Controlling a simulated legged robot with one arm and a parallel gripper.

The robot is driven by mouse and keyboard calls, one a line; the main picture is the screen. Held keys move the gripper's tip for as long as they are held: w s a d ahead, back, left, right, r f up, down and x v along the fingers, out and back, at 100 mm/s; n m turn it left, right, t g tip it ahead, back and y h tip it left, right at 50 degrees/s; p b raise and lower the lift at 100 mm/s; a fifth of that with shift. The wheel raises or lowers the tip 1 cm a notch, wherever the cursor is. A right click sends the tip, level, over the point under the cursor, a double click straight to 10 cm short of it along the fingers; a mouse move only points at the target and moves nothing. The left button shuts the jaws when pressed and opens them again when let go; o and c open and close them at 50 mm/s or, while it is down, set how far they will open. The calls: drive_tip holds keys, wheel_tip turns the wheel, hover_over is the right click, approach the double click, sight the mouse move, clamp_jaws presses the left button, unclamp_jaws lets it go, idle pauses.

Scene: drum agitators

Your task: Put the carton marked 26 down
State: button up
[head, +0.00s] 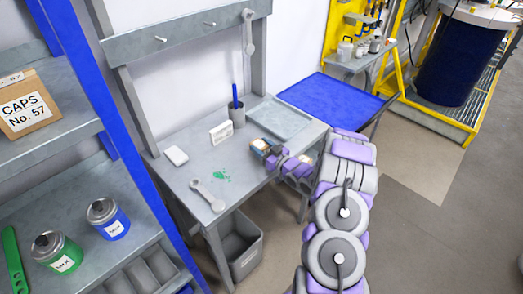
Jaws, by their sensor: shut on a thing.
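My gripper (274,160) is at the right part of the grey workbench (184,198), at the end of my arm.
A carton marked CAPS No. 57 (28,108) stands on the left shelf. The bench's front middle is clear around a green stain.

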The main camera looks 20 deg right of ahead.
drive_tip(key=shift+f, duration=0.45)
drive_tip(key=shift+f, duration=0.1)
drive_tip(key=shift+f, duration=0.1)
drive_tip(key=o, duration=1)
drive_tip(key=shift+o, duration=0.2)
drive_tip(key=shift+f, duration=0.1)
